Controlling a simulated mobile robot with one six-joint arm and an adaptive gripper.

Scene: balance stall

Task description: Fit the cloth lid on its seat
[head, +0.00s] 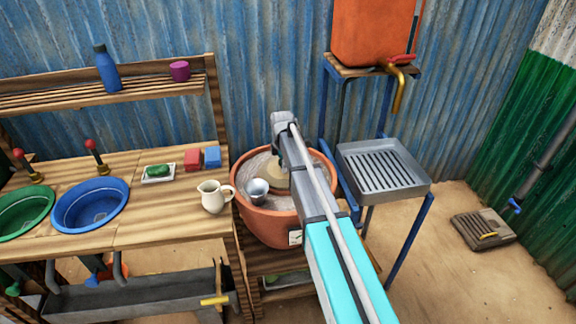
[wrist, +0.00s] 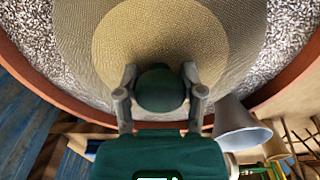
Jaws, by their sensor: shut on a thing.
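The cloth lid (wrist: 165,40) is a round, tan woven piece with a lighter middle and a greyer outer band. It lies over the middle of a wide terracotta pot (head: 268,226). My gripper (wrist: 160,92) is shut on a dark round knob (wrist: 160,88) at the lid, one finger on each side. In the head view a tan part of the lid (head: 268,176) shows beside my arm, which hides the gripper and much of the lid. The seat under the lid is hidden; I cannot tell whether the lid rests on it.
Speckled grit (wrist: 285,35) rings the lid inside the pot rim. A cream jug (head: 213,197) is on the wooden counter to the left. A slatted metal tray stand (head: 385,170) is close on the right.

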